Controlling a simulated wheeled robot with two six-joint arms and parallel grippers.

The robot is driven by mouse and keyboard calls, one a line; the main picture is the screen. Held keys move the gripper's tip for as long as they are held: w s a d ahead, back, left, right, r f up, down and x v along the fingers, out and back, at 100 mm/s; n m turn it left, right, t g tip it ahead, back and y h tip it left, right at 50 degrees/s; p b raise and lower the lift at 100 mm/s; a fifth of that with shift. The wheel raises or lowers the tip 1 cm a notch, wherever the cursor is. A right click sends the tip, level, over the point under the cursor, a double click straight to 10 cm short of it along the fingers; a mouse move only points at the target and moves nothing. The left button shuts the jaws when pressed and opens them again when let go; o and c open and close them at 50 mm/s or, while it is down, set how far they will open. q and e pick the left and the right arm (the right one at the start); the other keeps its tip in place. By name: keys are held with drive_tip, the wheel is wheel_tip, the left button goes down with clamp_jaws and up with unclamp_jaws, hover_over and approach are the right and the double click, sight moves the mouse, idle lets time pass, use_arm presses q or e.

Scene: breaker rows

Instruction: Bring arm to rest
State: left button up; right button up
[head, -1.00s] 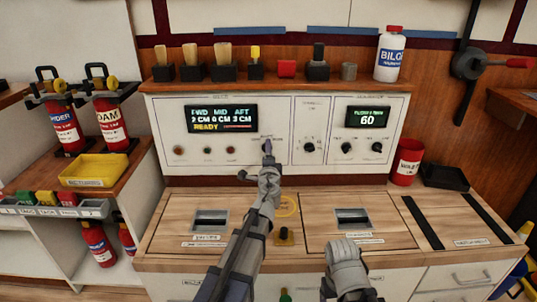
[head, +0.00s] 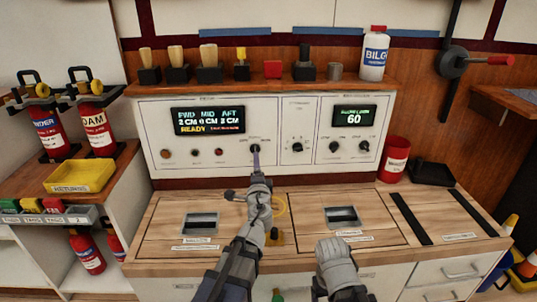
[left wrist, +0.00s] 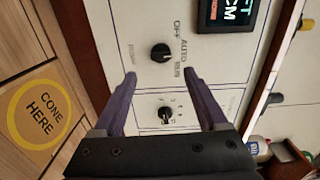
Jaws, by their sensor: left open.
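My left gripper (head: 256,152) is in front of the white control panel (head: 275,108), below the lit display. It is open and empty. In the left wrist view the purple fingers (left wrist: 159,73) stand apart. A black knob marked OFF, AUTO, RUN (left wrist: 160,52) shows just beyond the gap between the fingertips, with nothing gripped. A second black knob (left wrist: 165,114) shows between the fingers, behind in the picture. My right arm shows as a grey link low in the head view; its fingers are not visible.
A wooden counter (head: 165,225) with two recessed hatches lies below the panel. A yellow CONE HERE circle (left wrist: 40,115) is on it. A red cup (head: 394,160) and black tray (head: 430,173) stand right. A yellow tray (head: 82,175) and extinguishers stand left. Handled items line the shelf above.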

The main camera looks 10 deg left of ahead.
use_arm(q)
drive_tip(key=s+d+f+n+g+p, duration=0.2)
drive_tip(key=s+f+n+g, duration=0.1)
drive_tip(key=s, duration=0.3)
drive_tip(key=s+d+f+n+g+p, duration=0.3)
drive_tip(key=s+f+n+g, duration=0.1)
drive_tip(key=s+g, duration=0.1)
drive_tip(key=s+d+f+n+g+h+p, duration=0.1)
drive_tip(key=s+d+f+n+g+p, duration=0.1)
drive_tip(key=s, duration=0.6)
drive_tip(key=shift+d+f+n+g+p, duration=0.2)
drive_tip(key=shift+f+n+g, duration=0.2)
drive_tip(key=shift+f+g, duration=0.3)
drive_tip(key=shift+d+f+n+g+p, duration=0.2)
drive_tip(key=shift+f+n+g, duration=0.25)
drive_tip(key=shift+g, duration=0.45)
drive_tip(key=s+d+g+h+p, duration=0.2)
drive_tip(key=s+d+g+h, duration=0.15)
drive_tip(key=s+d, duration=0.45)
wheel_tip(320, 180, up, 37)
drive_tip(key=s+a+p, duration=0.1)
drive_tip(key=p, duration=3.6)
drive_tip(key=shift+s+a+g, duration=0.15)
drive_tip(key=shift+g, duration=0.2)
drive_tip(key=shift+y, duration=0.25)
